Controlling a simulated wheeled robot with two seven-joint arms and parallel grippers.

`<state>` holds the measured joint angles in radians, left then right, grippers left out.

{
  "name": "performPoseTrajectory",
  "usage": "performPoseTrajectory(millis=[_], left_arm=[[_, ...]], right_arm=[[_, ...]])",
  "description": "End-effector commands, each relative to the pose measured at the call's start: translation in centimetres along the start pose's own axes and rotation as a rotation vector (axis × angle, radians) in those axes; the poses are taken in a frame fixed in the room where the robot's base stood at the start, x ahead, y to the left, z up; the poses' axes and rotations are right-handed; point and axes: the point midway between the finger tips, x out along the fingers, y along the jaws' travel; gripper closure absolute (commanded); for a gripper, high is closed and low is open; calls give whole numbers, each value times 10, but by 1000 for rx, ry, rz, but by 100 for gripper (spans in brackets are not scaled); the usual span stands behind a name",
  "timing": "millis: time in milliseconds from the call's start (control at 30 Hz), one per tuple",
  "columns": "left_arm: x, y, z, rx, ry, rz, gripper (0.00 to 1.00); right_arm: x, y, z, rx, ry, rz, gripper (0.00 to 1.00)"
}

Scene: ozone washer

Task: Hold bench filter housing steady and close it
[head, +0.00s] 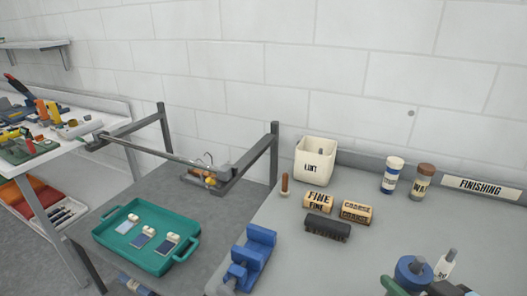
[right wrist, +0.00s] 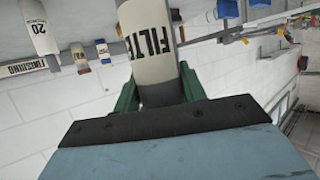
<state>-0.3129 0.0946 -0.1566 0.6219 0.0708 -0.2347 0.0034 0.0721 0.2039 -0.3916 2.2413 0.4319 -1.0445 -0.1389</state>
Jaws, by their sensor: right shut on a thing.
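The filter housing shows in the right wrist view as a pale cylinder (right wrist: 150,45) with dark FILTER lettering, cut off by the top edge. My right gripper (right wrist: 160,95) is shut on it, with a green finger on each side. In the head view my right gripper (head: 416,285) is at the bottom right edge, partly cut off. A round blue top (head: 414,267), seemingly the housing's cap, shows there. Whether the cap is seated or loose cannot be told. My left gripper is not in view.
A white bottle (head: 446,264) marked 20 stands close right of the gripper. A blue vise (head: 252,258) is at the bench's left edge. FINE (head: 318,202) and COARSE (head: 356,211) blocks and a LINT bin (head: 315,158) sit behind. The bench middle is clear.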

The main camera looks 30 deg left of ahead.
Motion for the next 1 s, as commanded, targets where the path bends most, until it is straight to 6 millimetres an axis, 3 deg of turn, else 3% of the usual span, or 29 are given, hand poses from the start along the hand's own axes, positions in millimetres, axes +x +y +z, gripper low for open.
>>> performPoseTrajectory(millis=[167,567,767,1000], left_arm=[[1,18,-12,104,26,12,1],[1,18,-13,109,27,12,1],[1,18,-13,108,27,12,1],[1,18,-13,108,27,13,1]], right_arm=[[0,0,-1,0,3,0,100],[-2,3,-1,7,5,16,100],[-15,30,10,74,-4,159,100],[-53,82,31,199,-6,450,100]])
